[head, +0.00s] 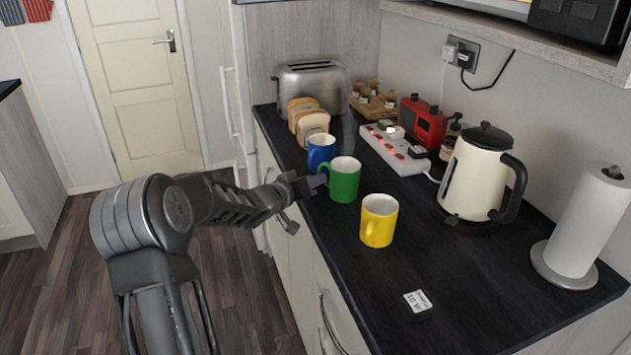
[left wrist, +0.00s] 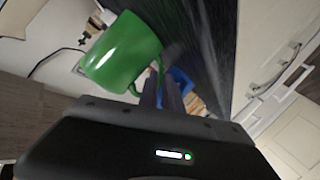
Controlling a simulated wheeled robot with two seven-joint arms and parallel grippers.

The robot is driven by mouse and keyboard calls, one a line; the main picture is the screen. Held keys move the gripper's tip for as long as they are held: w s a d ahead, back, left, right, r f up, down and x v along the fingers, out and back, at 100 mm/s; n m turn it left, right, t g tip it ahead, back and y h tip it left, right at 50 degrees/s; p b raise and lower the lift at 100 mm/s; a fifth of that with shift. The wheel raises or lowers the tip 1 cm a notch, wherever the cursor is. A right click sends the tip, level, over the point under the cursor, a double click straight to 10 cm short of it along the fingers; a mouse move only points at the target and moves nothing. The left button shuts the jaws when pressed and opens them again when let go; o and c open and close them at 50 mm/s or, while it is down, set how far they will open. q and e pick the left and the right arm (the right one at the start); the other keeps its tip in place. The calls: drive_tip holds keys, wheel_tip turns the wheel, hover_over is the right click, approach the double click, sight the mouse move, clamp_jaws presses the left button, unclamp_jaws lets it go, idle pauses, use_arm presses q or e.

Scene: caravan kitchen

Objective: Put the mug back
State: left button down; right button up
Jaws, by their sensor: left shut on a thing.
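The green mug (head: 345,182) is upright at the counter's left part, between the blue mug (head: 321,152) behind it and the yellow mug (head: 379,221) in front. My left gripper (head: 316,182) comes in from the left and is shut on the green mug's handle. In the left wrist view the green mug (left wrist: 122,55) fills the upper left, with its handle at the fingers (left wrist: 166,97); the blue mug (left wrist: 180,80) shows behind them. I cannot tell whether the green mug's base touches the counter. My right gripper is not in view.
A cream kettle (head: 476,178) and paper towel roll (head: 588,222) stand right. Behind are a power strip (head: 394,152), red radio (head: 423,123), sliced bread (head: 307,120) and toaster (head: 312,86). A small white label (head: 418,301) lies on the clear front of the dark counter (head: 480,290).

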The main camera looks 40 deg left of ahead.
use_arm(q)
drive_tip(key=c, duration=1.5)
unclamp_jaws()
drive_tip(key=shift+s+r, duration=0.1)
drive_tip(key=shift+s, duration=0.1)
drive_tip(key=v, duration=1.1)
drive_tip(key=shift+s, duration=0.3)
